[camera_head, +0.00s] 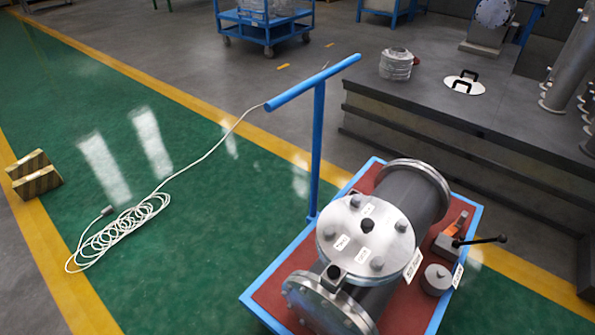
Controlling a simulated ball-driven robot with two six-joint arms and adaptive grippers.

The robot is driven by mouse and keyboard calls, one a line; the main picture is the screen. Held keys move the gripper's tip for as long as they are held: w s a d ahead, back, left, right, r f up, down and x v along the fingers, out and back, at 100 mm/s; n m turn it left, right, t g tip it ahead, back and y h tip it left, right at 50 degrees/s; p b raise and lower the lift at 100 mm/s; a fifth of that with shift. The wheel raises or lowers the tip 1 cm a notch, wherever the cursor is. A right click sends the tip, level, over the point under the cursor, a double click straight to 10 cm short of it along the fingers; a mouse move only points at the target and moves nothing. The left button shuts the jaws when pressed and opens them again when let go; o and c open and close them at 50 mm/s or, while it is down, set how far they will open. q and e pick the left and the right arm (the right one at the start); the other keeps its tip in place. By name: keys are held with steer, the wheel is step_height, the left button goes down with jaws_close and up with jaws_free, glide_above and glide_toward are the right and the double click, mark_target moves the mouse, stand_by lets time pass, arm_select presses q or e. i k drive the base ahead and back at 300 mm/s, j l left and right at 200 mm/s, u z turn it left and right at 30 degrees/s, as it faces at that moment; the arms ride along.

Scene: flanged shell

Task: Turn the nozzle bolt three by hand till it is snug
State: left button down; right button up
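A dark grey flanged shell (405,195) lies on a red-topped blue cart at the lower right. A round light-metal nozzle cover (345,218) faces up on its side, with a dark knob (367,226) near the middle. Several bolt heads sit around the cover: one at the back (355,202), one at the right (401,225), one at the front (377,263) and one at the left (330,232). Small white labels (341,242) lie on the cover, too small to read, so I cannot tell which bolt is number three. Neither of my grippers shows.
The cart (262,291) has a blue push handle (312,83). A lever-handled tool (449,243) and a grey cylinder (436,279) sit right of the shell. White cable (125,228) coils on green floor. A dark platform (440,110) stands behind; striped blocks (35,176) lie left.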

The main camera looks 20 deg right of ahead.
mark_target(356, 198)
steer(key=z, duration=1.25)
steer(key=i+j+u, duration=0.25)
steer(key=j, duration=0.15)
steer(key=j+u, duration=0.25)
steer(key=i+j, duration=0.05)
steer(key=j, duration=0.05)
